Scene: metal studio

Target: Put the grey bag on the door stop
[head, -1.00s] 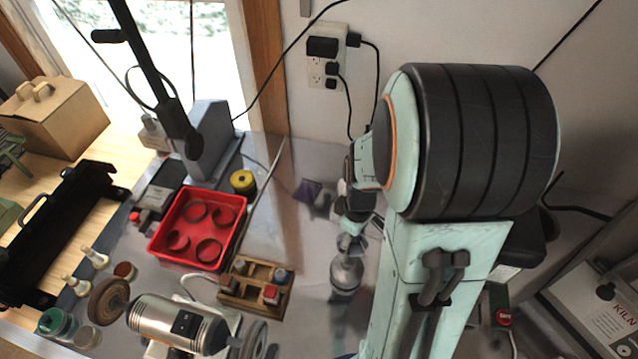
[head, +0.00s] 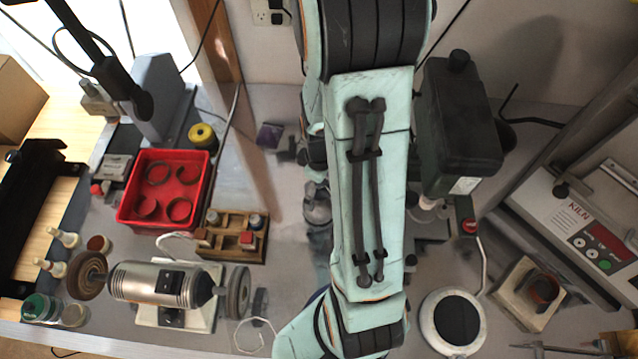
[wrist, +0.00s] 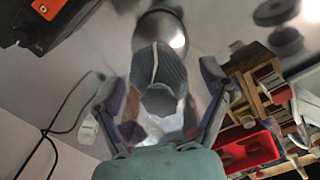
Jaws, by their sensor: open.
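In the wrist view my gripper (wrist: 163,100) is open, with one finger on each side of a grey ribbed piece with a pale seam (wrist: 160,72), which may be the grey bag. I cannot tell whether the fingers touch it. A shiny rounded metal thing (wrist: 160,28) lies just beyond it; part of a similar thing (head: 317,207) shows beside my arm in the head view. A small dark purple block (head: 268,135) lies on the bench left of my arm. I cannot tell which thing is the door stop. My arm hides my gripper in the head view.
Left of my arm are a red tray (head: 126,212) with rings, a wooden holder (head: 247,256) and a bench grinder (head: 160,283). A dark machine (head: 455,130) and a kiln box (head: 585,235) stand on the right. Some bench left of my arm is clear.

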